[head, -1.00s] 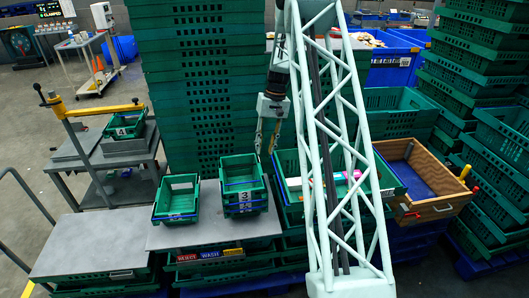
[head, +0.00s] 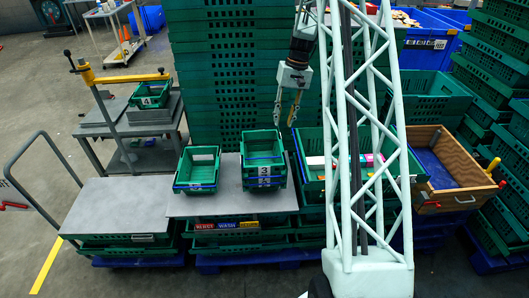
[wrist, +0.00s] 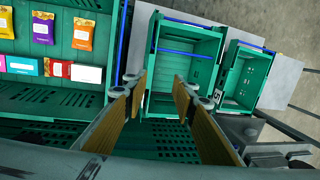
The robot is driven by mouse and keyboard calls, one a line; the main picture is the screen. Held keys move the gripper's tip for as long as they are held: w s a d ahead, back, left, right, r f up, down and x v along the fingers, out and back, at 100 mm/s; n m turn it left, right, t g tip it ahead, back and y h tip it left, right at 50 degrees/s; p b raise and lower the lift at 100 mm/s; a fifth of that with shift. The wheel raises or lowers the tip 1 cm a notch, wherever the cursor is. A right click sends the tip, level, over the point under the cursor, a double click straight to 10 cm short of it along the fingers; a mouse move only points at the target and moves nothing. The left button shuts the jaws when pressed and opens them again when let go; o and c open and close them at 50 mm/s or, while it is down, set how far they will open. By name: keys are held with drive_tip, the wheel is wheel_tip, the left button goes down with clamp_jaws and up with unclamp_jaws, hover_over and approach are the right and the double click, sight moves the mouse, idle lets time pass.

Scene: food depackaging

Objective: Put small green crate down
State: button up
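A small green crate labelled 3 (head: 264,181) stands upright on the right part of a grey board; it may be nested in another. A second small green crate (head: 197,185) stands beside it on the left, apart from it. Both also show in the wrist view, the nearer crate (wrist: 155,78) and the farther one (wrist: 262,72). A third small crate labelled 4 (head: 151,102) sits on a grey stand at the back left. My gripper (head: 286,122) hangs just right of and above crate 3. Its fingers (wrist: 160,125) are apart with nothing between them.
A large green crate (head: 312,190) holding colourful packets is right of crate 3. A wooden box (head: 448,198) stands farther right. Tall green crate stacks (head: 230,80) rise behind. A bare grey board (head: 115,205) lies at left beside a cart handle (head: 30,160).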

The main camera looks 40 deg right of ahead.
drive_tip(key=s+a+r+n, duration=0.1)
drive_tip(key=s+a+r, duration=0.2)
drive_tip(key=a+r, duration=0.55)
drive_tip(key=s+a+r+n+t+h, duration=0.1)
drive_tip(key=s+a+r, duration=0.2)
drive_tip(key=a+r, duration=0.5)
drive_tip(key=s+a+r+n, duration=0.1)
drive_tip(key=s+a+r, duration=0.2)
drive_tip(key=a+r, duration=0.55)
drive_tip(key=s+a+r+h, duration=0.1)
drive_tip(key=s+a+r, duration=0.7)
drive_tip(key=s+r, duration=0.15)
drive_tip(key=s+a+n+t, duration=0.1)
drive_tip(key=s+a, duration=0.4)
drive_tip(key=s, duration=0.7)
drive_tip(key=s+a+n+t, duration=0.1)
drive_tip(key=s+a, duration=0.4)
drive_tip(key=s, duration=0.8)
drive_tip(key=shift+s+a+r+n+t, duration=0.2)
drive_tip(key=shift+s+a+n+t, duration=0.1)
drive_tip(key=shift+n+t, duration=0.15)
